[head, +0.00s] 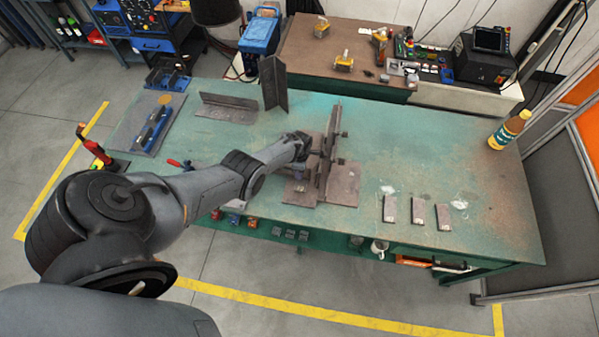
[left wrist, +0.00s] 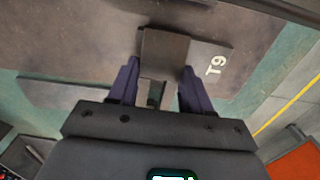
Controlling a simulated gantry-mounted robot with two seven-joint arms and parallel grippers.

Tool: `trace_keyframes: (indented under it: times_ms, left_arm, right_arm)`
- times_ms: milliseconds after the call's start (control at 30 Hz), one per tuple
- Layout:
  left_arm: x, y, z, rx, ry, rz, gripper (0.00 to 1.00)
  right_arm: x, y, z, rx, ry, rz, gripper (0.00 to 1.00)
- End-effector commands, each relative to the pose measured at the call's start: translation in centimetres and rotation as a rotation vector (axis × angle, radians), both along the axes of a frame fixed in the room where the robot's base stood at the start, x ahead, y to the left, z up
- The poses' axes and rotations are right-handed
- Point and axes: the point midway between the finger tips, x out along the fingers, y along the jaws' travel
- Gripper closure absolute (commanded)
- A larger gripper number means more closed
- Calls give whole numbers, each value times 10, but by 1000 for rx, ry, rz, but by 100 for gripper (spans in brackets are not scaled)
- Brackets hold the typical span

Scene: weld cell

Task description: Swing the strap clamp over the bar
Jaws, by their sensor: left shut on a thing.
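In the head view my left gripper (head: 303,150) is at the left side of a long dark bar (head: 328,165) that stands on a brown base plate (head: 345,188) on the green table. In the left wrist view my left gripper (left wrist: 158,78) is shut on a grey-brown metal piece, seemingly the strap clamp (left wrist: 165,48). Its flat end lies between and just beyond the blue fingers. A plate marked T9 (left wrist: 210,58) shows right behind it. The arm and gripper hide most of the clamp in the head view, and I cannot tell whether it touches the bar.
Angle pieces (head: 228,107) and an upright angle (head: 273,83) stand at the back left. Several small plates (head: 417,212) lie at the right front, and a bottle (head: 509,130) stands at the right edge. A red-handled tool (head: 174,163) lies near the arm. The table's right middle is clear.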

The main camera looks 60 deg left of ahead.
Motion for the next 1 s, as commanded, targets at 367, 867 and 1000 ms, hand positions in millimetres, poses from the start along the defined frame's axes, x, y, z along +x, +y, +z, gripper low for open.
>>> trace_keyframes:
  times_ms: [367, 867, 1000]
  left_arm:
    - [0, 2, 0, 2, 1, 27, 100]
    - [1, 2, 0, 1, 0, 22, 26]
    - [1, 2, 2, 1, 0, 21, 26]
  right_arm:
    - [0, 2, -1, 7, 0, -4, 57]
    - [0, 0, -1, 1, -1, -1, 57]
    - [0, -1, 1, -3, 0, 2, 57]
